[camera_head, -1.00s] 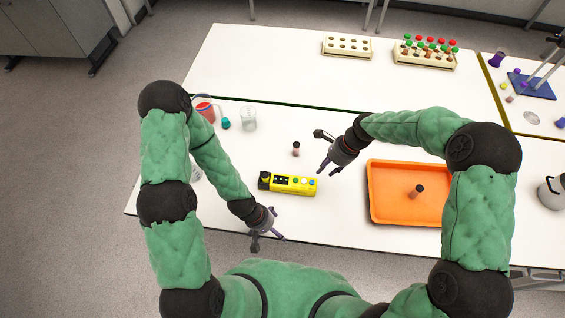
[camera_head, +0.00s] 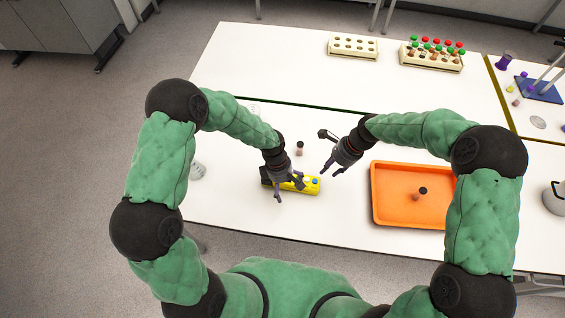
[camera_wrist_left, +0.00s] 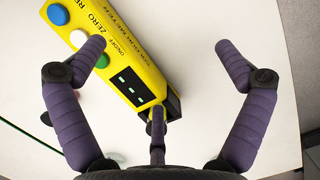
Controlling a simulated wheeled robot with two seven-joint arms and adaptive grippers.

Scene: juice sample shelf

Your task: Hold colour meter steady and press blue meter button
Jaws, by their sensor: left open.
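The yellow colour meter (camera_head: 313,186) lies on the white table, partly hidden under my left gripper (camera_head: 289,191) in the head view. In the left wrist view the meter (camera_wrist_left: 135,55) runs diagonally, with a dark display and a black end. Its blue button (camera_wrist_left: 58,14) is near the upper left, followed by a white button (camera_wrist_left: 79,38) and a green one (camera_wrist_left: 102,60). My left gripper is open above the meter, its fingers spread to either side; contact cannot be told. My right gripper (camera_head: 331,169) has spread fingers and is empty, just right of the meter's button end.
A small dark-capped vial (camera_head: 299,148) stands behind the meter. An orange tray (camera_head: 385,218) with another vial (camera_head: 421,192) is to the right. A cream rack (camera_head: 353,46) and a filled rack (camera_head: 430,58) stand far back. The table in front of the meter is clear.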

